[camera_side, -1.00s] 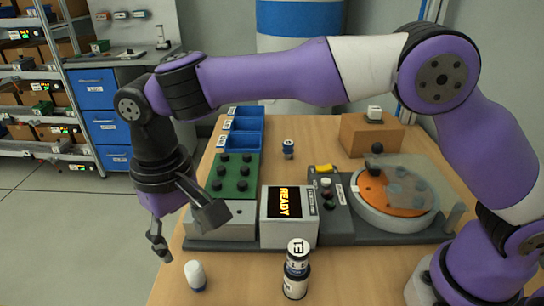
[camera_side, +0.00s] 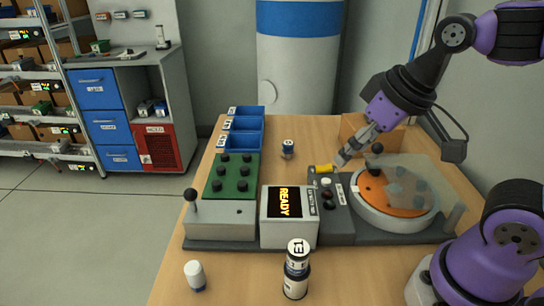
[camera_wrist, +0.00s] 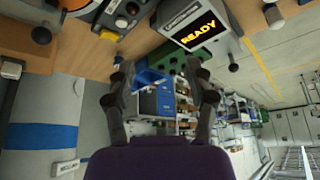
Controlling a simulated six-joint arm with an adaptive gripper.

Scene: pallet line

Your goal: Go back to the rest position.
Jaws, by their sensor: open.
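My gripper (camera_side: 342,157) is at the right in the side view, raised over the back of the machine, near the yellow part and the round orange turntable (camera_side: 388,198). In the wrist view my gripper (camera_wrist: 163,84) shows its two fingers spread apart with nothing between them. The wrist camera looks out across the room, past the table's edge.
A machine with a READY display (camera_side: 290,202), a green plate (camera_side: 232,176) with black knobs and a lever fills the table's middle. Stacked labelled cylinders (camera_side: 296,270) and a white-capped vial (camera_side: 195,275) stand in front. Blue bins (camera_side: 247,140) and a small vial (camera_side: 288,148) stand behind.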

